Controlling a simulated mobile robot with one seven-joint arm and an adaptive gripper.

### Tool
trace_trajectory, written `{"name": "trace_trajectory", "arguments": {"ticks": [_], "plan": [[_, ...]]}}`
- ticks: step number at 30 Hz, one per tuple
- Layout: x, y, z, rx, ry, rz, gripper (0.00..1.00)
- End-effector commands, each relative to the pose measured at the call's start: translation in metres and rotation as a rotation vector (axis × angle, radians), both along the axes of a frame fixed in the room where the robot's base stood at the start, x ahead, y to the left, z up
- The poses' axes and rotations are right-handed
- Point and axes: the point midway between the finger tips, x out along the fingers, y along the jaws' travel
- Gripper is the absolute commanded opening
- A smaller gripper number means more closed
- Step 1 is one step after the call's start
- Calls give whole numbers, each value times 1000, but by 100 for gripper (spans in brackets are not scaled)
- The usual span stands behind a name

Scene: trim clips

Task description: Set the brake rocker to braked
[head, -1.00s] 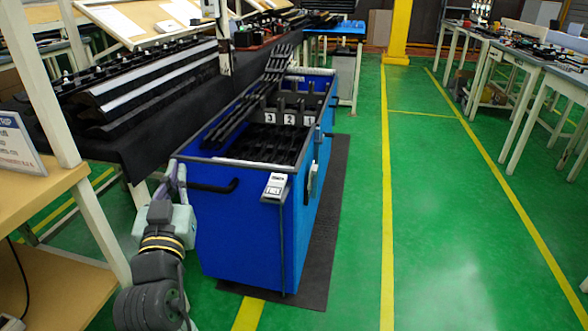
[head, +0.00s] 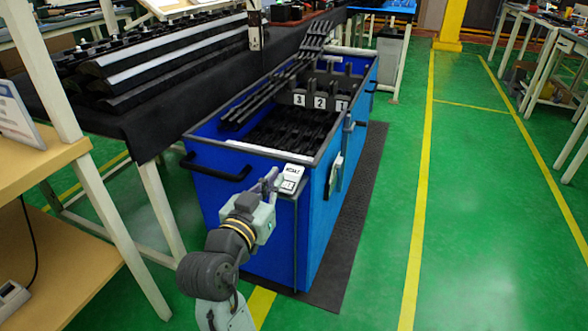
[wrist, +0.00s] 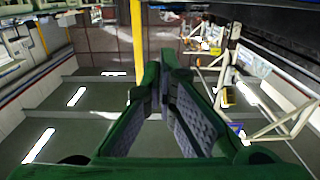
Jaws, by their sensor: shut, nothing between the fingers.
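The brake rocker (head: 289,185) is a small pale unit with dark lettering on top, at the near corner of the blue cart (head: 318,210) in the head view. Its lettering and which side is pressed are too small to tell. My gripper (head: 268,182) is shut and empty, its fingertips just left of the rocker. I cannot tell whether they touch it. In the wrist view my gripper (wrist: 172,62) shows its green-edged fingers with grey pads; the rocker cannot be made out there.
A black handle (head: 215,172) sticks out of the cart's near end, left of my gripper. Black parts and a rack numbered 3, 2, 1 (head: 320,102) are in the cart. A black-covered bench (head: 150,115) stands at left. The green floor (head: 395,200) at right is clear.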

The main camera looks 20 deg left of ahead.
Motion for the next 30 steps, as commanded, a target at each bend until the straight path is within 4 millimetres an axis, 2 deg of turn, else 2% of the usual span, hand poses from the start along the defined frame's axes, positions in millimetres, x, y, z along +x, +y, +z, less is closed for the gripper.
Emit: {"name": "trace_trajectory", "arguments": {"ticks": [4,7,19,21,24,30], "plan": [[9,-1,1,-1,1,-2,0],[22,-1,1,-1,1,-3,0],[104,-4,-3,-2,3,-1,0],[104,-3,-19,-4,5,2,0],[107,-3,-30,-3,3,1,0],[109,-4,-40,0,0,1,0]]}}
